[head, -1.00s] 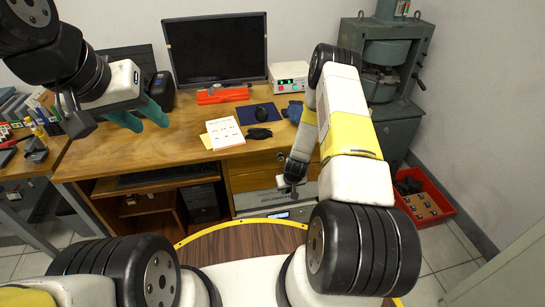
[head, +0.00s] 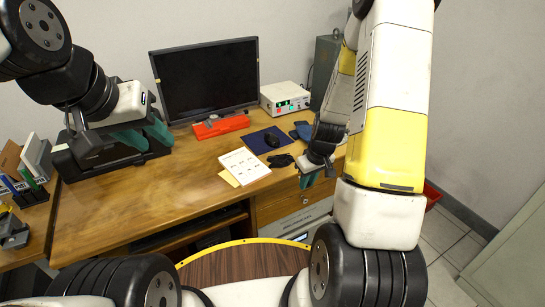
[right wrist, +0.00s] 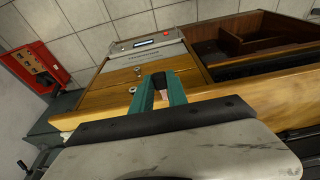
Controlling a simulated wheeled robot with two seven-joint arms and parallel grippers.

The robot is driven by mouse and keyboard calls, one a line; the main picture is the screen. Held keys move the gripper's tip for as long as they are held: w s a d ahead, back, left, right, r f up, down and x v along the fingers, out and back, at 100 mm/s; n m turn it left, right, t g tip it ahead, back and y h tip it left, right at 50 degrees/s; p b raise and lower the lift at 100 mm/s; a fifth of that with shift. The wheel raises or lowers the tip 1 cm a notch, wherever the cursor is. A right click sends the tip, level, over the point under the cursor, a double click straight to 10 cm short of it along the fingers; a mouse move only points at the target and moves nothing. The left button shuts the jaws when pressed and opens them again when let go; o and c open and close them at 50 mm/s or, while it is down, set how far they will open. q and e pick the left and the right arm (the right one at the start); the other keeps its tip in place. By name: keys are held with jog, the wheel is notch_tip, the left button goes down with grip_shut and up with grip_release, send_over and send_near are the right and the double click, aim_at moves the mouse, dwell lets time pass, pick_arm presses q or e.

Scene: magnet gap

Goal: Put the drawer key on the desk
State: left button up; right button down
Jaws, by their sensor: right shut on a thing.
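The wooden desk (head: 110,205) fills the middle of the head view. My right gripper (head: 312,180) is at its front edge, to the right, near the drawer front (head: 275,204). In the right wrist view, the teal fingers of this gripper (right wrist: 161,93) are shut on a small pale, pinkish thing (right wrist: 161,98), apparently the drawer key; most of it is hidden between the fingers. The desk's front edge (right wrist: 100,103) lies just behind the fingers there. My left gripper (head: 147,136) is open and empty above the desk's back left part.
The front left of the desktop is clear.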

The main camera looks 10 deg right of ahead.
jog(key=shift+a+r, duration=0.2)
jog(key=shift+r, duration=0.05)
jog(key=w+a, duration=0.1)
jog(key=w, duration=0.4)
jog(key=w+f, duration=0.1)
jog(key=w, duration=0.4)
jog(key=w+a, duration=0.1)
jog(key=w, duration=0.4)
jog(key=shift+a+f, duration=0.2)
jog(key=shift+a, duration=0.1)
jog(key=shift+s+x, duration=0.1)
jog(key=shift+x, duration=0.75)
jog(key=shift+s+x, duration=0.15)
jog(key=shift+x, duration=0.75)
jog(key=shift+d+f, duration=0.1)
jog(key=shift+f, duration=0.15)
jog(key=shift+f, duration=0.3)
jog(key=c, duration=1.3)
grip_release()
jog(key=shift+r, duration=0.1)
